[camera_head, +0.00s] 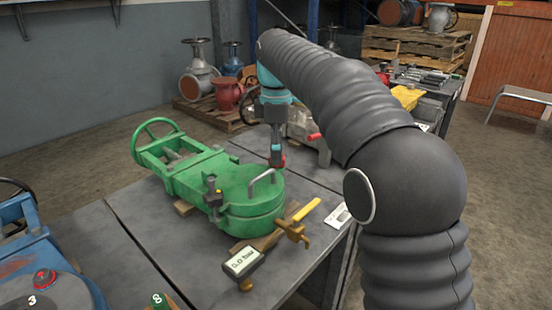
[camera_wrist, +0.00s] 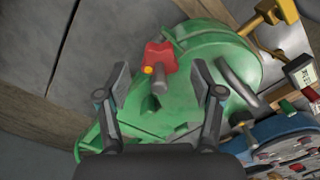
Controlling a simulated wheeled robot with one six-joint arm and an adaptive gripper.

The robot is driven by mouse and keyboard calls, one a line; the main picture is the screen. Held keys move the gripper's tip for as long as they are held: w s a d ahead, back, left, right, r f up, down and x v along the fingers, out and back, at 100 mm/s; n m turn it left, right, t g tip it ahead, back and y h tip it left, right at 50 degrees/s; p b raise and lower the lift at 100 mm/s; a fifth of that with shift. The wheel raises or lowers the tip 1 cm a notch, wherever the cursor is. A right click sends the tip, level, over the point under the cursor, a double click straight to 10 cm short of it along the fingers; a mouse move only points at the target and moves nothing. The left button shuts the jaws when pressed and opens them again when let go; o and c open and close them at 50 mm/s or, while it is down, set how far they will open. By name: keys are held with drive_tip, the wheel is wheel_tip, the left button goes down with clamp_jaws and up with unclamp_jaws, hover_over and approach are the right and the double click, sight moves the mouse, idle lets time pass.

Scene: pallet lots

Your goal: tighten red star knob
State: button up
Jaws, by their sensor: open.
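The red star knob (camera_wrist: 158,54) sits on the green valve body (camera_wrist: 190,105), between and a little beyond my fingertips in the wrist view. A small yellow spot and a grey rod end show beside it. My gripper (camera_wrist: 160,78) is open, with one finger on each side of the knob's line and no contact visible. In the head view my gripper (camera_head: 277,152) points down over the far side of the green valve (camera_head: 228,195), and a bit of the red knob (camera_head: 282,161) shows at its tip, mostly hidden.
The green valve has a grey handle (camera_head: 262,181) and a handwheel (camera_head: 157,138). A yellow-handled brass valve (camera_head: 294,229) and a gauge (camera_head: 243,262) stand on the near table (camera_head: 190,275). A blue valve with another red knob (camera_head: 44,279) is at left. Behind stands a red-handled grey valve (camera_head: 303,127).

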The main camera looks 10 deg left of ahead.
drive_tip(key=shift+f, duration=0.8)
drive_tip(key=shift+c, duration=0.3)
drive_tip(key=c, duration=1.1)
drive_tip(key=shift+m, duration=0.3)
